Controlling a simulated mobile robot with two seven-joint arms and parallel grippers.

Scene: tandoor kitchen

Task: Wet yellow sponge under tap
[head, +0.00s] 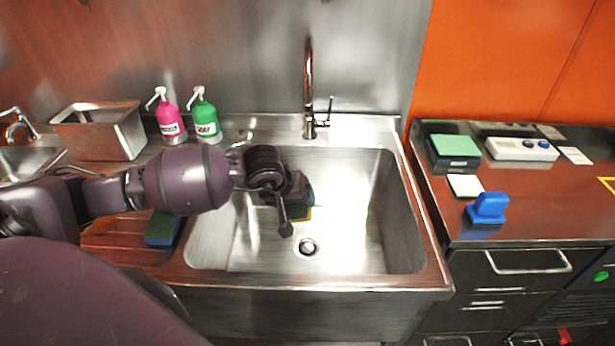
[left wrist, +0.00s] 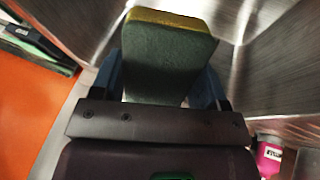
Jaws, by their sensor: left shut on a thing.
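The yellow sponge, dark green on its broad face with a yellow edge, fills the upper middle of the left wrist view (left wrist: 168,58). My left gripper (left wrist: 162,82) is shut on it, with one finger on each side. In the head view the left gripper (head: 299,200) is over the sink basin (head: 370,215), and only a small yellow and dark part of the sponge (head: 306,213) shows past it. The tap (head: 309,88) stands at the back rim of the sink, behind and slightly right of the gripper. No water stream is visible. My right gripper is out of view.
Pink (head: 170,120) and green (head: 205,120) pump bottles stand behind my left arm beside a steel bin (head: 100,130). A blue and green block (head: 163,229) lies left of the sink. The right counter holds a blue-handled item (head: 488,207) and green pad (head: 455,147). The basin's right side is clear.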

